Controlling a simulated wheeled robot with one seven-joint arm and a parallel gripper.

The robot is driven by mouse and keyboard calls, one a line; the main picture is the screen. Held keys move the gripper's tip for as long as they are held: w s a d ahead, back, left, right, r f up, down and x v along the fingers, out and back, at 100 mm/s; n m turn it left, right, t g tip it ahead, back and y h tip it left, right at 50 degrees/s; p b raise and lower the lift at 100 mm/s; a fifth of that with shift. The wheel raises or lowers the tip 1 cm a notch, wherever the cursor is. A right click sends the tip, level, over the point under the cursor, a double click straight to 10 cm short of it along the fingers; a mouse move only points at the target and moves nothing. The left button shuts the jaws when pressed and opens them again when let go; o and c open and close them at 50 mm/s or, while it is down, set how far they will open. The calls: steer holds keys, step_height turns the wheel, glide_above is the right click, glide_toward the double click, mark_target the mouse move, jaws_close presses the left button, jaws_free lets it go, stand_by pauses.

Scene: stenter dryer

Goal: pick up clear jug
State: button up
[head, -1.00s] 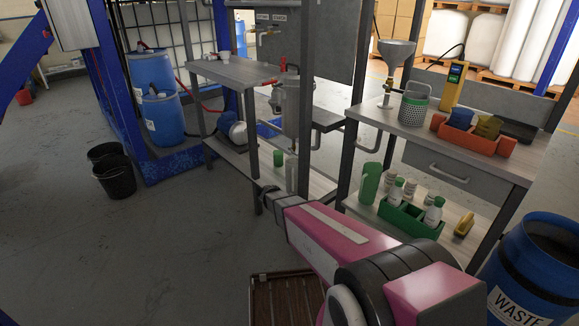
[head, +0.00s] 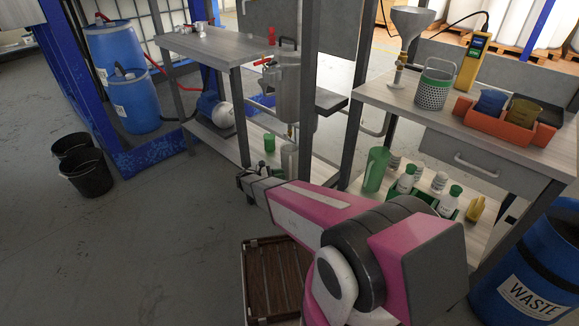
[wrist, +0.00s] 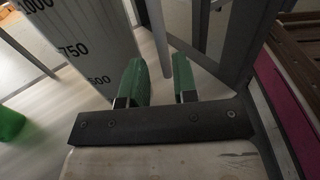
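The clear jug (wrist: 80,40) stands close up in the wrist view, to the upper left, with dark 1000, 750 and 500 marks. In the head view the clear jug (head: 289,162) is on the lower shelf, partly hidden by the rack and my arm. My gripper (wrist: 160,84) has its two green fingertips apart, beside the jug's right side. A narrow grey upright shows beyond the gap; I cannot tell whether it is the jug's handle or a frame post. In the head view my gripper (head: 258,172) is at the shelf's front edge, small and partly unclear.
A green jug (head: 269,143) stands near the clear one; green shows at the wrist view's left edge. Dark rack posts (head: 308,100) stand close by. A brown slatted crate (head: 275,278) lies below my arm. The floor to the left is clear up to black buckets (head: 85,175).

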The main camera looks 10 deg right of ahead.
mark_target(294, 172)
steer(key=shift+d, duration=3.4)
steer(key=shift+r, duration=0.1)
jaws_close()
